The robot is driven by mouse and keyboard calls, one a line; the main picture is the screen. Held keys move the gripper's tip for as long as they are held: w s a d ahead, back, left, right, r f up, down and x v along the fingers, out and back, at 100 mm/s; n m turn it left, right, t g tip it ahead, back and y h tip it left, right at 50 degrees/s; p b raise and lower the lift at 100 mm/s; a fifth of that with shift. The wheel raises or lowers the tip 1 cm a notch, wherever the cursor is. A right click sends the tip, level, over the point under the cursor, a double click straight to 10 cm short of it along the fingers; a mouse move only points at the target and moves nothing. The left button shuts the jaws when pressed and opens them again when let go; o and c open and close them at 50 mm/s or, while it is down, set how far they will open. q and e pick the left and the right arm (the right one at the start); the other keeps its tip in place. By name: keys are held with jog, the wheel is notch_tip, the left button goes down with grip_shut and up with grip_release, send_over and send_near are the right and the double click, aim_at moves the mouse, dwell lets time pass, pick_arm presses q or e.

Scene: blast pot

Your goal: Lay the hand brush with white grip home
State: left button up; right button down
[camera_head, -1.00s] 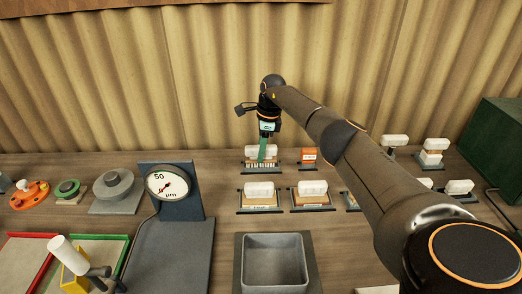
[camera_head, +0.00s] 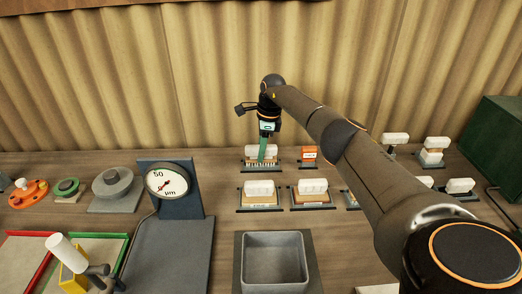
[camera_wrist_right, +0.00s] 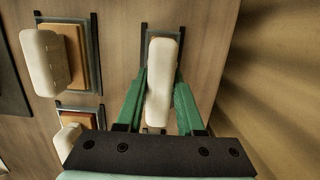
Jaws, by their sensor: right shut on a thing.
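The hand brush with white grip (camera_head: 252,152) is at the back row, upright over a dark-framed holder (camera_head: 246,169), with its bristles down. My right gripper (camera_head: 262,158) comes down on it from above, its green fingers shut on the grip. In the right wrist view the white grip (camera_wrist_right: 160,85) lies between the two green fingers (camera_wrist_right: 158,95), above the holder's frame (camera_wrist_right: 147,30). I cannot tell whether the brush rests fully in the holder. My left gripper is not in view.
Other white-gripped brushes (camera_head: 260,188) (camera_head: 313,187) stand in holders in front. A grey bin (camera_head: 273,235) is nearer, and a dial gauge (camera_head: 168,183) stands left. A corrugated curtain (camera_head: 220,70) hangs behind.

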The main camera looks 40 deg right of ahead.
jog(key=shift+f, duration=0.3)
jog(key=shift+c, duration=2.2)
grip_release()
jog(key=shift+r, duration=0.1)
notch_tip(320, 180, up, 12)
jog(key=s+d, duration=0.1)
jog(key=shift+d, duration=0.25)
jog(key=shift+s, duration=0.15)
